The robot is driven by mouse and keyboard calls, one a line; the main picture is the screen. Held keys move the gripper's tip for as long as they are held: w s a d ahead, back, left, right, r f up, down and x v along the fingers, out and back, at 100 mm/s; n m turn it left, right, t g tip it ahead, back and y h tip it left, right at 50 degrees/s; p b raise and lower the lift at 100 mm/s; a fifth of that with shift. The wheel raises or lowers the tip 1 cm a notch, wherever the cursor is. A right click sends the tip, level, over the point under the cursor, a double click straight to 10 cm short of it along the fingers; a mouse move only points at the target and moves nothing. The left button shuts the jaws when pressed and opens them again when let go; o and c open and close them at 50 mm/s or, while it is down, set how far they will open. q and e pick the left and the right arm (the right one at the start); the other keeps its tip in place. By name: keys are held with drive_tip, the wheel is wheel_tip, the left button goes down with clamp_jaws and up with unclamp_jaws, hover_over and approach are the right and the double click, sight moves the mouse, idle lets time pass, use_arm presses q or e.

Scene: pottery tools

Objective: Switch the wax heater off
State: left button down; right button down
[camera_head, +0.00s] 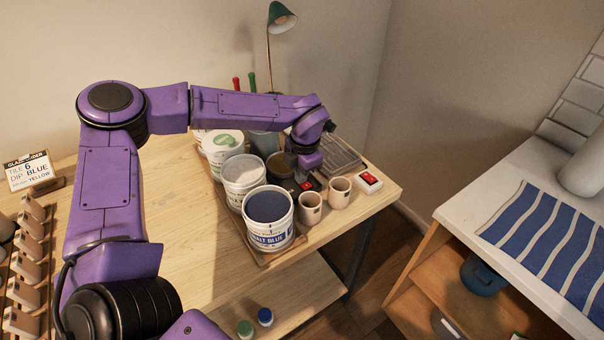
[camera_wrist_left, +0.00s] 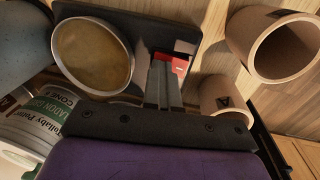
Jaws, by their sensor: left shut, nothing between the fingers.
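The wax heater shows in the left wrist view as a dark base (camera_wrist_left: 140,27) with a round pot of amber wax (camera_wrist_left: 92,54) on it. Its red switch (camera_wrist_left: 180,66) is partly hidden behind my fingers. In the head view the wax heater (camera_head: 281,163) stands among the buckets, with its red switch (camera_head: 308,184) at the front. My left gripper (camera_head: 301,177) points down beside the switch. In the left wrist view its fingers (camera_wrist_left: 166,62) are shut and empty, with the tips at the switch. I cannot tell whether they touch it. My right gripper is not in view.
Two cups (camera_head: 310,208) (camera_head: 340,191) stand close in front of the heater. A blue glaze bucket (camera_head: 268,228) and other buckets stand to the left. A white box with a red switch (camera_head: 369,180) lies near the table's right edge.

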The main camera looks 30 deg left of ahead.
sight(306, 187)
use_arm(q)
drive_tip(key=shift+s+d+f, duration=0.2)
drive_tip(key=shift+s+d, duration=0.15)
drive_tip(key=shift+d, duration=0.05)
drive_tip(key=shift+d+r, duration=0.1)
drive_tip(key=shift+d, duration=0.25)
drive_tip(key=r+p, duration=0.5)
drive_tip(key=shift+d+r, duration=0.25)
drive_tip(key=shift+s+d+r+b, duration=0.15)
drive_tip(key=shift+r+b, duration=0.2)
drive_tip(key=shift+b, duration=0.7)
wheel_tip(306, 187, up, 8)
drive_tip(key=b, duration=0.1)
drive_tip(key=shift+s+d, duration=0.25)
drive_tip(key=shift+d, duration=0.15)
drive_tip(key=shift+f, duration=0.1)
